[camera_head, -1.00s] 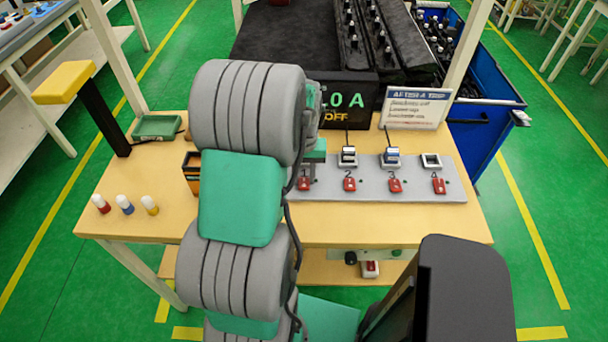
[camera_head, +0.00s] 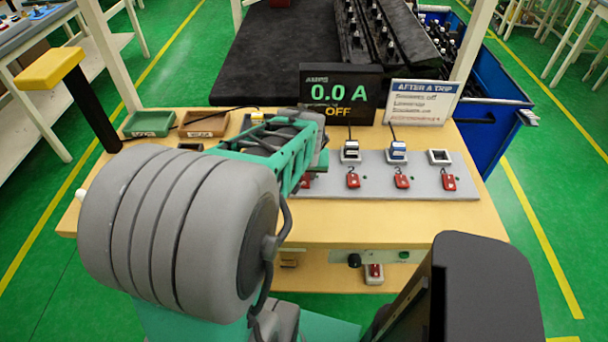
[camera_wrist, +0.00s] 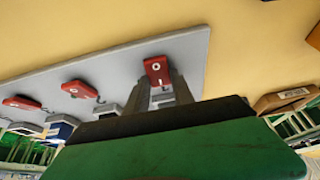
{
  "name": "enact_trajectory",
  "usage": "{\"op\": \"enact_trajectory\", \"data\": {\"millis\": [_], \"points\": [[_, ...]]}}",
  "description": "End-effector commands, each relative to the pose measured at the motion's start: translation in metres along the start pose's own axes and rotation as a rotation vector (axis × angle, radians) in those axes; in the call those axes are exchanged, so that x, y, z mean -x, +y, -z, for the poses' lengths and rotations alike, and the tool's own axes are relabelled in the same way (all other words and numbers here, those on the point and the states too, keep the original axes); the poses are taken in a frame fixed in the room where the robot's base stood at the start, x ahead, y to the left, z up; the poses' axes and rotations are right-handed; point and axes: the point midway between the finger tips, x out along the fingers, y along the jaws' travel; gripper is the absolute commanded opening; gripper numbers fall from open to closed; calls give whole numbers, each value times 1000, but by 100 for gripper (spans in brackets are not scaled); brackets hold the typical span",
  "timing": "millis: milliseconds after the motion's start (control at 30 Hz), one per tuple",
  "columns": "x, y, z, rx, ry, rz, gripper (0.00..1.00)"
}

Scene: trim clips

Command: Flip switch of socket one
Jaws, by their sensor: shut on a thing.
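The red switch of socket one (camera_head: 306,181) stands at the left end of the grey socket board (camera_head: 420,184), partly hidden by my arm. In the wrist view this switch (camera_wrist: 156,67), with its O and I marks, shows at my gripper (camera_wrist: 158,80). The grey fingers flank its lower part and are shut on it. Close contact is hard to make out. In the head view, my gripper (camera_head: 316,162) reaches down over the board's left end. The red switches two (camera_head: 353,180), three (camera_head: 401,180) and four (camera_head: 448,179) stand clear of it.
The display (camera_head: 340,95) behind the board reads 0.0 A and OFF. A sign (camera_head: 420,101) stands to its right. A green tray (camera_head: 148,124) and a brown tray (camera_head: 205,125) are at left.

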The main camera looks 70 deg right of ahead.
Motion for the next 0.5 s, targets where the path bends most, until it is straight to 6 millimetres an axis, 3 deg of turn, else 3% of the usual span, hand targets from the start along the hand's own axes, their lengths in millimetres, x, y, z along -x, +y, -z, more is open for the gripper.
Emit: {"op": "enact_trajectory", "data": {"millis": [67,100,333,500], "points": [[0,0,1,0,1,-1,0],[0,0,1,0,1,0,32],[0,0,0,0,0,0,50],[0,0,0,0,-1,0,51]]}}
